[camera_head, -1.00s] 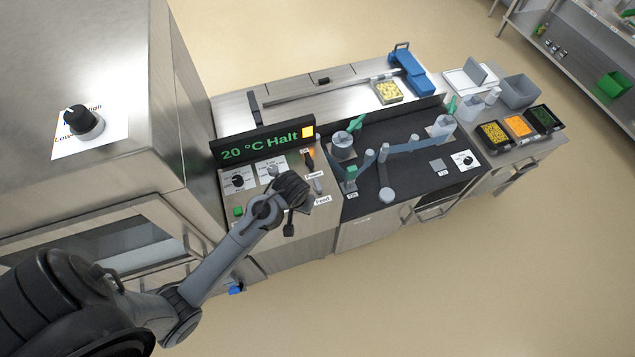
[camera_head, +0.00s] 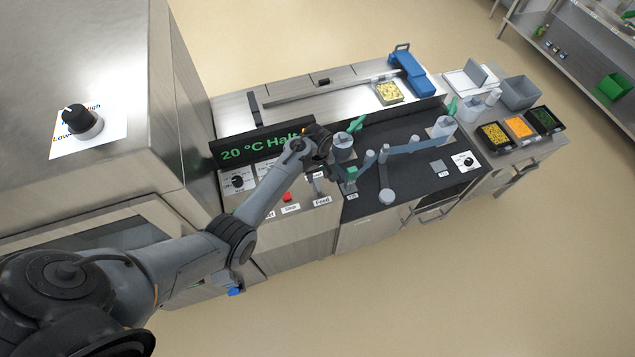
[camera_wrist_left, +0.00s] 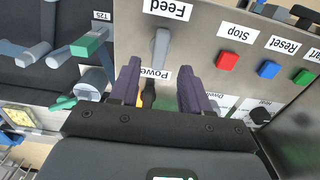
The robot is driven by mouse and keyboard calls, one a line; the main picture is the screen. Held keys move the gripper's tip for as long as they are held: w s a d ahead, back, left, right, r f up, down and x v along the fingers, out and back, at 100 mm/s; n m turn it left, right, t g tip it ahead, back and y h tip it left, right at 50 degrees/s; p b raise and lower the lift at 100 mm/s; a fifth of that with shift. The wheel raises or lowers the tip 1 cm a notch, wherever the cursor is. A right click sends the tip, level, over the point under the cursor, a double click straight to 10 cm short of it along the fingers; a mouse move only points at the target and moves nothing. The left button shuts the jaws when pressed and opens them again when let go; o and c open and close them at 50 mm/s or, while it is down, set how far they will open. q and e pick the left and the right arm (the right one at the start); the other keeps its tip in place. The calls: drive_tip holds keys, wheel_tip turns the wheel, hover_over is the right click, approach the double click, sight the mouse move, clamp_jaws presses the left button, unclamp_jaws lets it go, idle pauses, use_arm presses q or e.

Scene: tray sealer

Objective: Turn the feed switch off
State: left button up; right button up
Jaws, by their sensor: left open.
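The feed switch (camera_head: 318,186) is a grey lever on the steel control panel, just behind its "Feed" label in the head view. In the left wrist view the grey lever (camera_wrist_left: 160,46) stands just past my fingertips, roughly in line with the gap between them. My left gripper (camera_wrist_left: 158,72) is open and empty, with dark purple fingers. In the head view my left gripper (camera_head: 320,143) is over the back right of the panel, in front of the display. The dark power switch (camera_wrist_left: 148,94) shows between the fingers in the wrist view. I cannot tell contact. My right gripper is not in view.
The display (camera_head: 250,147) reads "20 °C Halt"; my gripper covers its right end. The red stop button (camera_wrist_left: 228,62), blue reset button (camera_wrist_left: 268,69) and green start button (camera_wrist_left: 303,76) sit beside the lever. The black sealer deck (camera_head: 400,185) lies to the right in the head view.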

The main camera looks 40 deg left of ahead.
sight(317, 184)
use_arm(q)
drive_tip(key=shift+f+b, duration=0.4)
drive_tip(key=shift+f, duration=2.6)
clamp_jaws()
